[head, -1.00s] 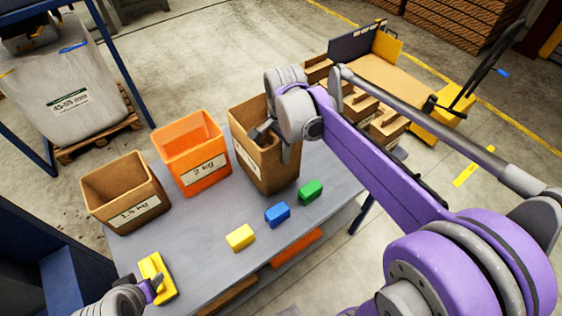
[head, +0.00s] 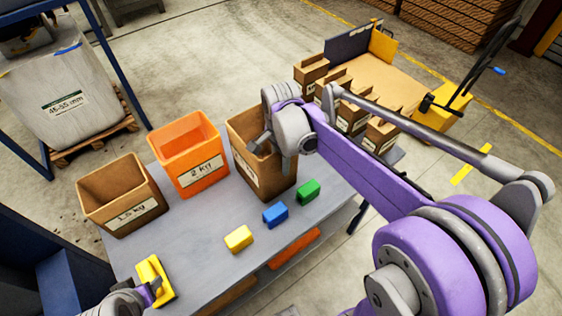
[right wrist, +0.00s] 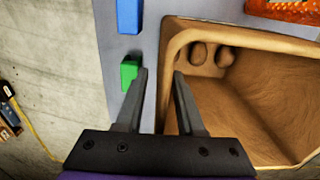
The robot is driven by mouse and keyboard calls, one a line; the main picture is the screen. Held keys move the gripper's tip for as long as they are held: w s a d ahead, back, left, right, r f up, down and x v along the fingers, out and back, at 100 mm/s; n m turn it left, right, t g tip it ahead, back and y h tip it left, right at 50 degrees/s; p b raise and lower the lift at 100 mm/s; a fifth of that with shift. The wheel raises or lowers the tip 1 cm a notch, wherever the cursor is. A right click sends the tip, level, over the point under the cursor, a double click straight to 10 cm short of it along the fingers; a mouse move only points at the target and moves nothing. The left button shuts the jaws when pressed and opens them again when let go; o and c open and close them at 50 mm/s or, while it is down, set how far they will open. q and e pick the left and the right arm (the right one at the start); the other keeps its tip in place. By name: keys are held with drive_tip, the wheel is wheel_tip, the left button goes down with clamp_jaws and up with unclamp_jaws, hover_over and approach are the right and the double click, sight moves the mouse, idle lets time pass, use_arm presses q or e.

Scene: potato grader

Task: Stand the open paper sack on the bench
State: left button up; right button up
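The open brown paper sack (head: 243,170) stands upright on the grey bench (head: 190,240), at the right of the row of containers. My right gripper (head: 262,142) is at its open top. In the right wrist view the gripper (right wrist: 160,75) straddles the near wall of the sack (right wrist: 270,100), one finger outside and one inside. A gap shows between the fingers, so it looks open. Two roundish brown lumps (right wrist: 198,53) show inside the sack. My left gripper (head: 150,288) is at the lower left beside a yellow tool (head: 155,278); its fingers are too hidden to judge.
An orange 2 kg bin (head: 190,165) and a brown 1.5 kg box (head: 125,205) stand left of the sack. Yellow (head: 238,239), blue (head: 275,215) and green (head: 308,192) blocks lie in front. A trolley (head: 380,80) with several cartons stands behind.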

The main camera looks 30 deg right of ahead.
use_arm(q)
drive_tip(key=shift+r, duration=0.2)
drive_tip(key=shift+w+r+p, duration=0.3)
drive_tip(key=shift+r+p, duration=0.2)
drive_tip(key=shift+r, duration=0.05)
use_arm(e)
wheel_tip(320, 180, up, 12)
drive_tip(key=shift+r, duration=0.1)
drive_tip(key=s+a+f+n+t, duration=0.3)
drive_tip(key=s+f+n, duration=0.3)
drive_tip(key=n, duration=0.2)
drive_tip(key=s+a+f+n+t, duration=0.2)
drive_tip(key=s+a+f+n, duration=0.1)
drive_tip(key=s+f+n, duration=0.3)
drive_tip(key=shift+s+f+n+t, duration=0.35)
drive_tip(key=shift+f+n+t, duration=0.1)
drive_tip(key=shift+n, duration=0.75)
